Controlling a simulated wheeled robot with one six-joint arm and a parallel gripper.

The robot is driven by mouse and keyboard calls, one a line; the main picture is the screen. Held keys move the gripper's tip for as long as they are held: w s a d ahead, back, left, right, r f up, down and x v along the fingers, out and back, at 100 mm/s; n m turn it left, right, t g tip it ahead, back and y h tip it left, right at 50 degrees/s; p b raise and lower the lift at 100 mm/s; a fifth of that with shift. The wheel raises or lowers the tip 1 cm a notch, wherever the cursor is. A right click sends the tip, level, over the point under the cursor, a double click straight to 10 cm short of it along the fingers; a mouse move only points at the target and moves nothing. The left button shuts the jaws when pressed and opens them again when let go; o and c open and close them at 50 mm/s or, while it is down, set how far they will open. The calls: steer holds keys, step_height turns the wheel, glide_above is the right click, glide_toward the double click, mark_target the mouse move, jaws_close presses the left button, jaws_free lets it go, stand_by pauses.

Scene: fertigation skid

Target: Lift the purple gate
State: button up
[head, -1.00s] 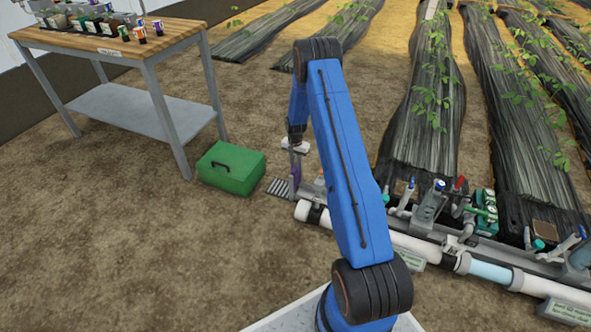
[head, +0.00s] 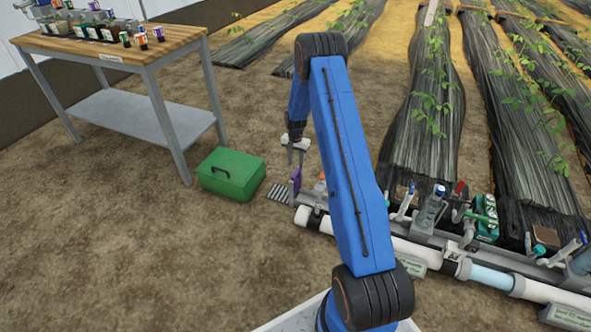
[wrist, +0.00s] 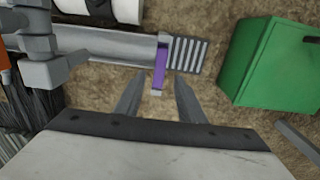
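The purple gate (head: 295,179) is a thin upright plate at the left end of the grey channel (wrist: 110,46), beside the slotted grate. In the wrist view the purple gate (wrist: 159,66) has a small grey piece at its near end. My gripper (head: 297,160) is above the gate in the head view. In the wrist view my gripper (wrist: 158,90) has its two fingers spread, with the gate's near end in line with the gap. The fingers are not closed on it. My blue arm hides part of the channel in the head view.
A green box (head: 231,175) stands on the soil left of the grate (head: 279,193). A white pipe (head: 320,221) runs along the channel. Bottles and valves (head: 432,208) stand further right. A workbench (head: 110,45) is at the back left. Bare soil lies in front.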

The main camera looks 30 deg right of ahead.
step_height(320, 180, up, 12)
steer(key=shift+f, duration=0.15)
stand_by(0.7)
steer(key=s+a+r+n+t, duration=0.1)
steer(key=s+a+r+n, duration=0.1)
steer(key=s+a+r, duration=0.65)
steer(key=s+a+r+n+t, duration=0.1)
steer(key=s+r, duration=0.4)
steer(key=r, duration=0.8)
steer(key=s+a+r+n, duration=0.2)
steer(key=s+a+r, duration=0.4)
steer(key=r, duration=0.4)
steer(key=s+a+r+n+t, duration=0.1)
steer(key=s+a, duration=0.1)
steer(key=s, duration=0.9)
steer(key=s+a+r+n+t, duration=0.1)
steer(key=s+a+r+n, duration=0.1)
steer(key=s, duration=0.9)
steer(key=s+a+r+n, duration=0.1)
steer(key=s+a+n, duration=0.1)
steer(key=s, duration=0.8)
steer(key=shift+s+a+r+t, duration=0.3)
steer(key=shift+s+a+t, duration=0.1)
steer(key=shift+a, duration=0.2)
steer(key=shift+c, duration=0.6)
